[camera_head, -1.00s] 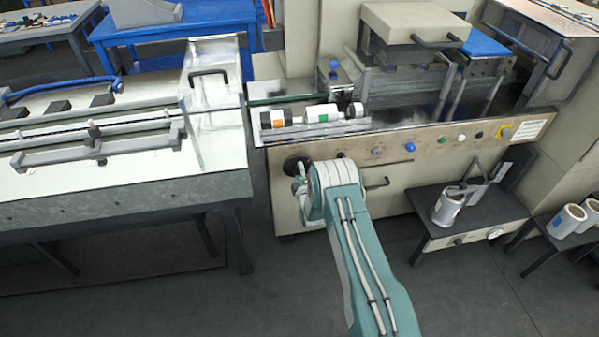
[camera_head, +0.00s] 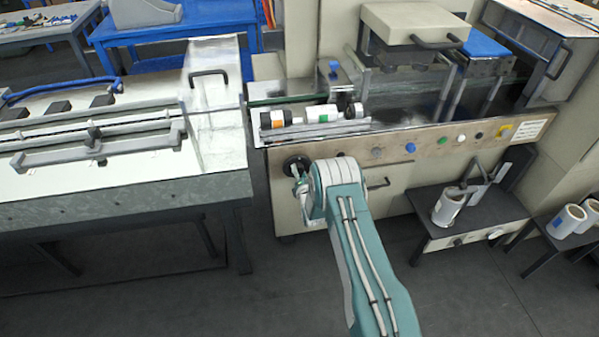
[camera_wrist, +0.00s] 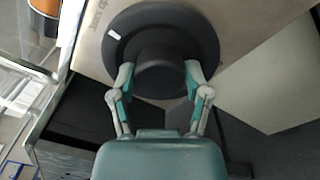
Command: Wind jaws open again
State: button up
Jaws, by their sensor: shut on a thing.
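A black round handwheel (camera_head: 296,165) with a raised hub sits on the front panel of the beige machine. In the wrist view the handwheel (camera_wrist: 160,45) fills the upper middle, with a white mark on its rim at the upper left. My gripper (camera_wrist: 158,82) is shut on the hub, one finger on each side. In the head view my gripper (camera_head: 300,182) is partly hidden by my arm. Above the wheel, a roll with an orange band (camera_head: 275,118) and a roll with a green band (camera_head: 322,113) lie end to end along a metal rail. I cannot make out the jaws clearly.
Knobs and buttons, including a blue one (camera_head: 410,147), line the panel right of the wheel. A grey-white worktable (camera_head: 110,190) stands close on the left. A low stand (camera_head: 480,226) with a roll is at the right. The floor in front is clear.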

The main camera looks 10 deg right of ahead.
jog(key=shift+a+f+n, duration=0.1)
jog(key=shift+a+n, duration=0.15)
jog(key=shift+n, duration=0.35)
jog(key=o, duration=1.1)
jog(key=shift+w, duration=0.1)
jog(key=shift+o, duration=0.2)
jog(key=shift+d, duration=0.1)
jog(key=shift+s, duration=0.3)
jog(key=s, duration=1.1)
jog(key=shift+s+d, duration=0.2)
jog(key=shift+f, duration=0.1)
